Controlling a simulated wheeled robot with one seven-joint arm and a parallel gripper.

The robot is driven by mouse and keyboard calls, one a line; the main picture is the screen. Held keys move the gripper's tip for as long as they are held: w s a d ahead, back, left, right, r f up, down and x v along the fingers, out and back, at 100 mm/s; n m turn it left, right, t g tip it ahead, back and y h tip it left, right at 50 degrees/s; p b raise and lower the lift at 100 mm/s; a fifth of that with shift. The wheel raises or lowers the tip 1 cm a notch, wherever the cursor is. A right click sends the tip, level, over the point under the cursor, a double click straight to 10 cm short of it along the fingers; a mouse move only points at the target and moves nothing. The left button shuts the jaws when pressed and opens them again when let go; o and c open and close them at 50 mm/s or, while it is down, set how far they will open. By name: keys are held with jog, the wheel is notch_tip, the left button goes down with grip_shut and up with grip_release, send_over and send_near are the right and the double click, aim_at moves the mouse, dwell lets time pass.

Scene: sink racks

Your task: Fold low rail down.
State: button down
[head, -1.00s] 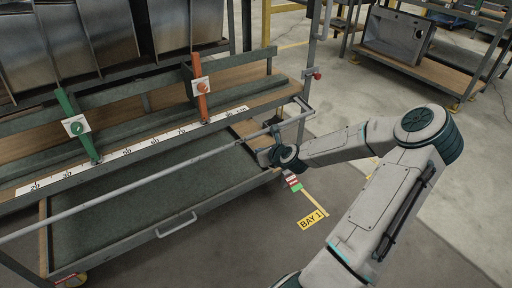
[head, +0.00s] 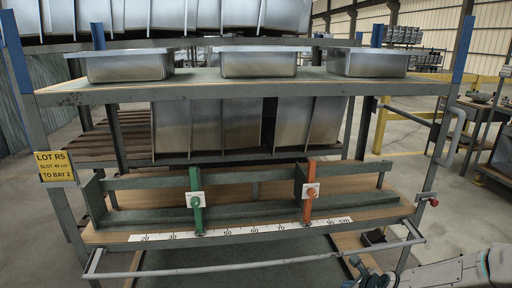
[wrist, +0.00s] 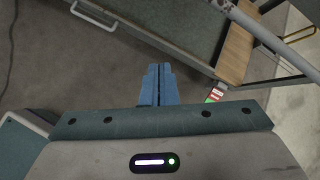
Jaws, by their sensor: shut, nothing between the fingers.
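The low rail (head: 200,269) is a thin grey bar across the front of the rack. Short end arms hold it out in front of and a little below the edge of the ruled wooden shelf (head: 350,213). My gripper (wrist: 158,70) is shut and empty, with its two blue fingers together in the wrist view. In the head view my arm comes in at the bottom right, its hand near the right part of the rail. The fingertips do not show clearly there, and I cannot tell whether they touch the rail.
A green clamp (head: 196,200) and an orange clamp (head: 308,192) stand on the shelf by a white scale (head: 250,230). Metal basins (head: 258,63) sit on the upper shelf. A yellow lot sign (head: 55,167) hangs at left. A red knob (head: 433,202) is on the right post.

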jog(key=s+a+r+n+g+h+p, duration=0.1)
jog(key=s+a+r+n+p, duration=0.2)
jog(key=r+n, duration=0.4)
jog(key=s+a+r+n+g+h+p, duration=0.1)
jog(key=s+a+r+n+p, duration=0.3)
jog(key=r, duration=0.6)
jog(key=s+a+r+n+g+h+p, duration=0.1)
jog(key=s+a+r+n+g+p, duration=0.2)
jog(key=s+r+n, duration=0.4)
notch_tip(320, 180, up, 3)
jog(key=a+n+p, duration=0.1)
jog(key=n, duration=0.2)
jog(key=shift+f, duration=0.2)
jog(key=c, duration=2.1)
grip_release()
jog(key=s+a+r+n+p, duration=0.1)
jog(key=s+r+n, duration=0.1)
jog(key=s+a+r+n+p, duration=0.1)
jog(key=s+r+n, duration=0.1)
jog(key=r, duration=0.1)
jog(key=s+a+r+n+p, duration=0.1)
jog(key=s+r+n, duration=0.1)
jog(key=s+r, duration=0.1)
jog(key=shift+r+y, duration=0.2)
jog(key=shift+y, duration=0.1)
jog(key=shift+c, duration=0.2)
jog(key=o, duration=0.8)
jog(key=shift+s+r+n, duration=0.1)
jog(key=shift+s+n, duration=0.15)
jog(key=shift+n, duration=0.05)
